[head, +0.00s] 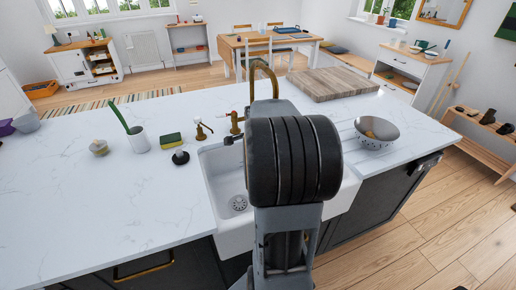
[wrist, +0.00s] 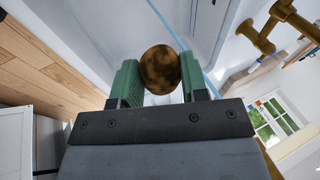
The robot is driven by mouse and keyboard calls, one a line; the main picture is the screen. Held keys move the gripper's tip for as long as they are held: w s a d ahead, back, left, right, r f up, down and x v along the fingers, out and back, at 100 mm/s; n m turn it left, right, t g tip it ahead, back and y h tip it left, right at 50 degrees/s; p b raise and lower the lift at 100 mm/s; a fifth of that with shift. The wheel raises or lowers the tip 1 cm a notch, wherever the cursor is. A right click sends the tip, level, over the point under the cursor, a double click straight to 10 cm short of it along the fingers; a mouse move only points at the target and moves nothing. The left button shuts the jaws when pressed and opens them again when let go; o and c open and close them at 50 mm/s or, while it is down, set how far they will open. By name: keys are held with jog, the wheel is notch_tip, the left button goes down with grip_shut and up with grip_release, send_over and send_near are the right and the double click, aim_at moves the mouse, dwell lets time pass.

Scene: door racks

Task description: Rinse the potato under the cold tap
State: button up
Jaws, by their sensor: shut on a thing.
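The brown, dark-mottled potato (wrist: 159,70) is held between the green pads of my gripper (wrist: 158,64) in the wrist view. The white sink basin (wrist: 85,45) lies behind it. A thin pale blue streak (wrist: 208,82), which looks like running water, passes close by the potato; I cannot tell whether it touches. A brass tap part (wrist: 268,35) is at the upper right. In the head view, the curved brass spout (head: 262,66) rises behind the sink (head: 210,172), with a red-marked handle (head: 236,120) to its left. My arm hides the gripper and potato there.
A metal colander (head: 376,143) with something yellowish inside stands right of the sink. A wooden board (head: 330,84) lies behind it. A sponge (head: 174,139), black-based brush (head: 180,157), utensil cup (head: 140,141) and brass-topped dispenser (head: 202,129) stand left.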

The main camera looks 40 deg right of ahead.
jog(key=w+d+f+p, duration=0.1)
jog(key=w+d, duration=0.3)
jog(key=d, duration=0.4)
jog(key=shift+w+d+f, duration=0.2)
jog(key=shift+f, duration=0.25)
dwell(0.4)
jog(key=shift+s+d, duration=0.1)
jog(key=shift+s, duration=0.1)
jog(key=shift+s+d, duration=0.15)
jog(key=shift+s, duration=0.2)
jog(key=shift+w, duration=0.2)
jog(key=shift+w+a, duration=0.3)
jog(key=shift+w, duration=0.1)
jog(key=shift+s+d+b, duration=0.15)
jog(key=shift+s+b, duration=0.1)
jog(key=shift+b, duration=0.05)
jog(key=shift+s+d, duration=0.15)
jog(key=shift+s, duration=0.2)
